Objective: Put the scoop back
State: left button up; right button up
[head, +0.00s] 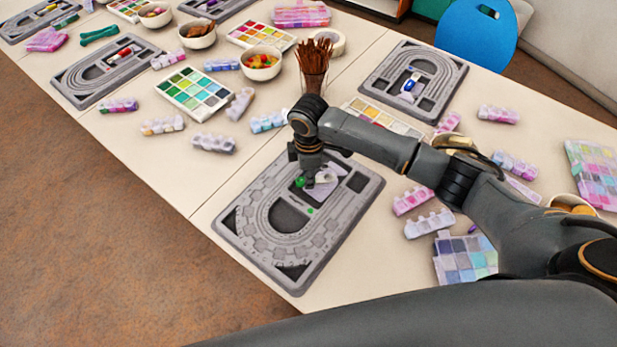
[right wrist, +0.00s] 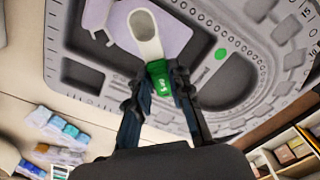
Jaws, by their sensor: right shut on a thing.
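My right gripper (head: 311,180) is over the near grey bead board (head: 335,232), close above its upper middle. In the right wrist view its fingers (right wrist: 162,88) are shut on the green end (right wrist: 160,70) of the scoop. The scoop's pale oval bowl (right wrist: 145,28) points away from the fingers, over a lilac patch (right wrist: 178,38) on the board. I cannot tell whether the scoop touches the board. A round green spot (right wrist: 221,54) shows on the board beside it, also in the head view (head: 309,211). My left gripper is not in view.
A glass of brown sticks (head: 314,68) stands behind my right gripper. Pastel bead boxes (head: 412,201) lie to the right, with a palette (head: 196,93) to the left. A bowl of beads (head: 261,63) and another bead board (head: 411,80) are farther back. Bare table lies left of the near board.

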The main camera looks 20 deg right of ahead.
jog(key=shift+f, duration=0.7)
jog(key=shift+f, duration=0.1)
jog(key=o, duration=0.9)
notch_tip(320, 180, up, 12)
jog(key=shift+r, duration=0.15)
